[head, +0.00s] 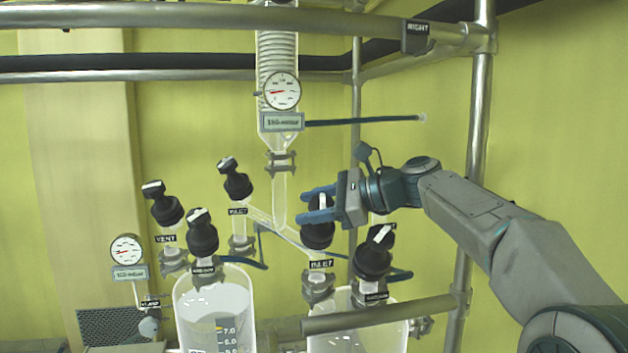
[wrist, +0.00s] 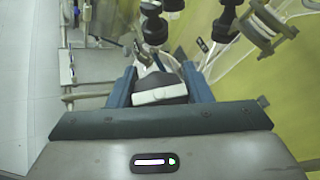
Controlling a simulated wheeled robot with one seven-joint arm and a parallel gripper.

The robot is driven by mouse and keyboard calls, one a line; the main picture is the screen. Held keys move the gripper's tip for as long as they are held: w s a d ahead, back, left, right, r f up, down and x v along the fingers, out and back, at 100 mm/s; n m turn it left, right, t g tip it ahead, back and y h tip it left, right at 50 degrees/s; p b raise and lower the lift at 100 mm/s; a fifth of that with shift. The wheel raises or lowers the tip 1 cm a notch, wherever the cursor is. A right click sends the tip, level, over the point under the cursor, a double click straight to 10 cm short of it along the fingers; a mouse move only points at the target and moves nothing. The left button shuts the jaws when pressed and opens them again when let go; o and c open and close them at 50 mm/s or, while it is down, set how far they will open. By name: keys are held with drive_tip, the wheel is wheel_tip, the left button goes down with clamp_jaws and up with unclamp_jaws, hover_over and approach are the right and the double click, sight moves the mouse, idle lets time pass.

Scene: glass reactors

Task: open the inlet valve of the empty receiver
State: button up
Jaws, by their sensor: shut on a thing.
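The right receiver (head: 395,335) is a glass vessel at the bottom, partly hidden by a metal rail; the part that shows looks clear. Its inlet valve (head: 318,236) has a black knob above an INLET label (head: 321,264). My gripper (head: 312,204) comes from the right and is shut on the top of this knob, one finger on each side. In the wrist view, the knob's white handle bar (wrist: 160,95) lies crosswise between the fingers of my gripper (wrist: 160,76). The left receiver (head: 236,300) has a printed scale and looks partly filled. Its inlet valve (head: 236,183) stands apart from my gripper.
A vacuum valve (head: 372,258) stands close to the right of the held knob, under my arm. Another vacuum valve (head: 201,236) and a vent valve (head: 165,208) stand at left. The glass column (head: 278,60) hangs above. A metal rail (head: 380,313) crosses in front.

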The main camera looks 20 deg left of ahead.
drive_tip(key=n+g+p, duration=0.1)
drive_tip(key=p, duration=0.2)
drive_tip(key=n+g+h+p, duration=0.1)
drive_tip(key=p, duration=0.2)
drive_tip(key=shift+s+r+n+g, duration=0.1)
drive_tip(key=shift+r+n+g, duration=0.2)
drive_tip(key=shift+r+n, duration=0.1)
drive_tip(key=shift+s+f+n+g+h+p, duration=0.1)
drive_tip(key=shift+f+n+g+h+p, duration=0.35)
drive_tip(key=shift+n+h, duration=0.25)
drive_tip(key=shift+s+d+n+g+h, duration=0.1)
drive_tip(key=shift+n+g+h, duration=0.4)
drive_tip(key=shift+n+h, duration=0.2)
drive_tip(key=shift+s+d+n+g+h, duration=0.1)
drive_tip(key=shift+n+g+h, duration=0.45)
drive_tip(key=shift+n, duration=0.25)
drive_tip(key=shift+d+f+h, duration=0.1)
drive_tip(key=shift+h, duration=0.15)
drive_tip(key=o, duration=1)
drive_tip(key=shift+f, duration=0.1)
